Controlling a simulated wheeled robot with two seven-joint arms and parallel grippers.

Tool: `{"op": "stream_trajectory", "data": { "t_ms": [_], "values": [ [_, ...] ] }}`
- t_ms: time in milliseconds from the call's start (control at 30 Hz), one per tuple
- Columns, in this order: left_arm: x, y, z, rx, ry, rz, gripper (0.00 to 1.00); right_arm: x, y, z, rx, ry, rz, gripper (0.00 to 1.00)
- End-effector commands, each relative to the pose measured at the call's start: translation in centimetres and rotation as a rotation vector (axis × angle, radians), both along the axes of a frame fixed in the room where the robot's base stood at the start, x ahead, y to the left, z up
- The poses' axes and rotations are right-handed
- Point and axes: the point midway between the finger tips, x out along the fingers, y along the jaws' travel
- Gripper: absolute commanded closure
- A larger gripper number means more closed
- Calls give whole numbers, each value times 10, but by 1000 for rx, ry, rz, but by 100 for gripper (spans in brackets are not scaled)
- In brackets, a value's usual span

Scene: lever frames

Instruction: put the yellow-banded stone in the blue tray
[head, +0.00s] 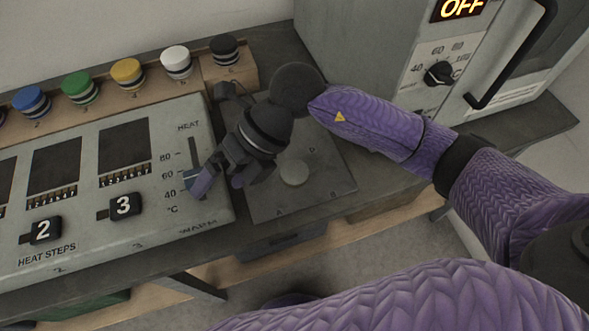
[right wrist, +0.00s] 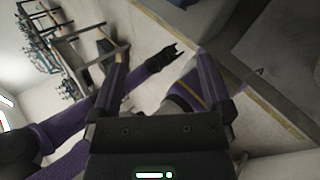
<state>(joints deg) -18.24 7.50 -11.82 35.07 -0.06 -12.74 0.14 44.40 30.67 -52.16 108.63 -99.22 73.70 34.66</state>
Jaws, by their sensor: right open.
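I cannot make out a yellow-banded stone or, with certainty, a blue tray in either view. My right gripper (head: 220,183) is open, reaching down beside the HEAT slider (head: 192,180) at the right end of the grey panel (head: 75,255). One fingertip overlaps the slider's lower part in the head view; I cannot tell whether they touch.
Colour-topped pucks, including a yellow one (head: 127,73), stand on a wooden rack behind the panel. A grey plate (head: 325,190) with a pale disc (head: 294,172) lies right of my gripper. A grey oven (head: 375,50) stands at the back right. A dark bin (head: 280,243) is below the table.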

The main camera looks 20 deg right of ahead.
Motion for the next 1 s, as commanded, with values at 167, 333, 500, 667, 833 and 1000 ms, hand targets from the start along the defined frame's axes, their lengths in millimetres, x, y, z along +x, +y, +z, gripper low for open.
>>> {"op": "stream_trajectory", "data": {
  "t_ms": [167, 333, 500, 667, 833, 1000],
  "values": [
    [8, -1, 0, -2, -15, 0, 41, 42, -106, -20, -650, -83, -75, 0],
    [11, -3, -6, -5, -18, 1, 41, 48, -129, -29, -775, -85, -107, 0],
    [5, -3, -18, -4, -4, 3, 41, 48, -127, -64, -771, -83, -103, 0],
    [-7, 1, -28, 4, 21, 4, 41, 50, -123, -89, -766, -84, -102, 0],
    [-18, 10, -37, 19, 46, 4, 41, 51, -122, -119, -766, -85, -101, 0],
    [-18, 13, -34, 24, 46, 4, 41, 52, -122, -116, -765, -88, -102, 0]
  ]
}}
